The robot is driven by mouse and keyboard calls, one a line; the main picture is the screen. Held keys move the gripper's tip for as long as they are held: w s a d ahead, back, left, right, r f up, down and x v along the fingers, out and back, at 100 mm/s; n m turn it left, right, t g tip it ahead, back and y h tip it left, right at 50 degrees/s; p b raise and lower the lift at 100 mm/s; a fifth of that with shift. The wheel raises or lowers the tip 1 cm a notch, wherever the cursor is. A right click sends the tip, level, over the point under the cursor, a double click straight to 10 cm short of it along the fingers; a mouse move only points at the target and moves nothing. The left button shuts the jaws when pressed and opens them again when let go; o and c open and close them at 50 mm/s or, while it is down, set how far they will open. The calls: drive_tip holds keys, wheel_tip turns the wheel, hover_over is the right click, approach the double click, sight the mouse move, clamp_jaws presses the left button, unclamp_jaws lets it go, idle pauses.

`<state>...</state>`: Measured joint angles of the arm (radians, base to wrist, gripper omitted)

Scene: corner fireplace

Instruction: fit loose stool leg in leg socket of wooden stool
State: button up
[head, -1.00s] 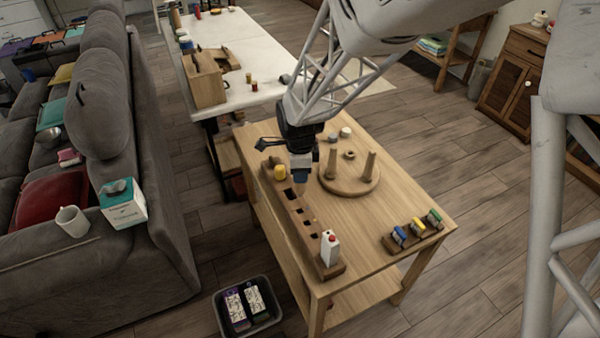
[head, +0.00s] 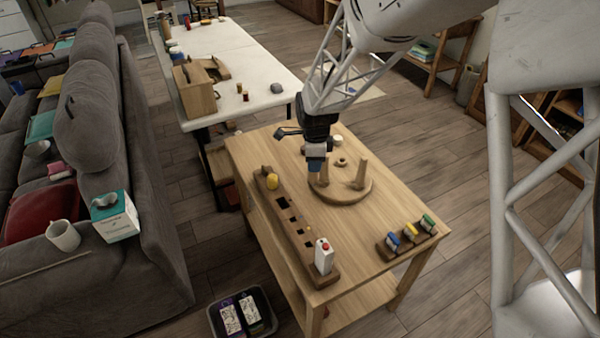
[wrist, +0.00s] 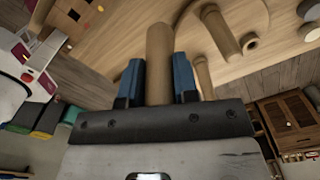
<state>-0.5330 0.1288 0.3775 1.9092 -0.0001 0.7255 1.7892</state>
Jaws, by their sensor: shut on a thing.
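The wooden stool lies upside down on the table; its round seat (head: 349,197) shows below two standing legs (head: 361,171). A small raised ring (head: 341,162), which looks like the leg socket, is at its far side; a ring also shows in the wrist view (wrist: 250,43). My gripper (head: 315,174) is at the seat's left edge in the head view. In the wrist view my gripper (wrist: 159,68) has its blue fingers shut on the loose stool leg (wrist: 160,45), a plain round wooden rod. The leg's far end is apart from the ring.
A brush rack (head: 408,240) sits at the front right. The wooden tabletop (head: 350,240) between them is clear.

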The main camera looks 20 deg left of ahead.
drive_tip(key=w+d, duration=0.2)
drive_tip(key=w, duration=0.9)
drive_tip(key=w+d, duration=0.3)
drive_tip(key=w, duration=0.8)
drive_tip(key=shift+w+f, duration=0.15)
drive_tip(key=shift+f, duration=0.05)
drive_tip(key=shift+d+f, duration=0.1)
drive_tip(key=shift+f, duration=0.1)
drive_tip(key=shift+f, duration=2.95)
drive_tip(key=shift+f, duration=1.35)
drive_tip(key=o, duration=0.9)
drive_tip(key=shift+o, duration=0.2)
drive_tip(key=shift+r, duration=0.1)
wheel_tip(320, 180, up, 8)
